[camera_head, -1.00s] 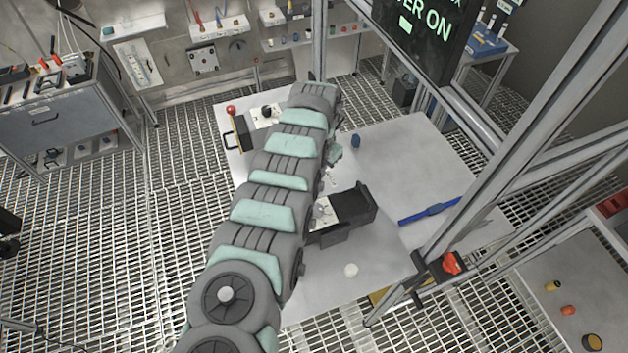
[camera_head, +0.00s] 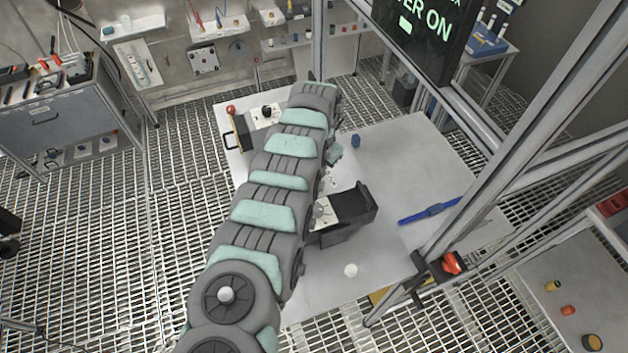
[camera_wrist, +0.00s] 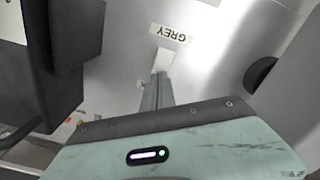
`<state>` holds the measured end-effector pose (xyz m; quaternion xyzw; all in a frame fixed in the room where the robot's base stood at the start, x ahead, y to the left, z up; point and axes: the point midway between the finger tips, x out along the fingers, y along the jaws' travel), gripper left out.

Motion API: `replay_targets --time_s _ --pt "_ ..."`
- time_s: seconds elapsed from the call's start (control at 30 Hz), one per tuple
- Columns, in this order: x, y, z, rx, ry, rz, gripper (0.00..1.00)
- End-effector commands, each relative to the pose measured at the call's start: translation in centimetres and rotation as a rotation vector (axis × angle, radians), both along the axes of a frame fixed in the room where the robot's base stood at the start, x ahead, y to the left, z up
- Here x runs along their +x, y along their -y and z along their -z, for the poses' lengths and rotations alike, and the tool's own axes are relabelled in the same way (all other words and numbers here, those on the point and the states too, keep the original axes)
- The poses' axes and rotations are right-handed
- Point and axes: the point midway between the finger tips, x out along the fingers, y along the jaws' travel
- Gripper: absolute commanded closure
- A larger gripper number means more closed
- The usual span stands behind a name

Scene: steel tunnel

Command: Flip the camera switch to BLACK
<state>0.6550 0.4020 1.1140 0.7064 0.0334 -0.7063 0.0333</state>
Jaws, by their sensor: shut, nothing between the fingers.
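A pale panel with a label reading GREY (camera_wrist: 170,33) faces me in the wrist view, its text upside down. A white rectangular piece (camera_wrist: 166,57) sits beside the label, close to my fingertips. I cannot tell which of these is the camera switch, and I see no BLACK label. My gripper (camera_wrist: 158,80) is shut and empty, pointing at the panel; I cannot tell whether it touches. In the head view my arm hides the gripper.
A black box (camera_head: 347,208) stands on the pale table (camera_head: 405,155) right of my arm. A metal frame post (camera_head: 480,195) rises at the right. The wrist view shows a dark block (camera_wrist: 65,60) at left.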

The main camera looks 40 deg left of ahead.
Motion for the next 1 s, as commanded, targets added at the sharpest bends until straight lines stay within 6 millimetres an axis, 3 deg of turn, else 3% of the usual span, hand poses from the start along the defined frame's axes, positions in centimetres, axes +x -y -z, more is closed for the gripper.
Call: replay_targets --time_s 1.0 --pt "0.0 0.0 1.2 0.0 0.0 0.0 1.0"
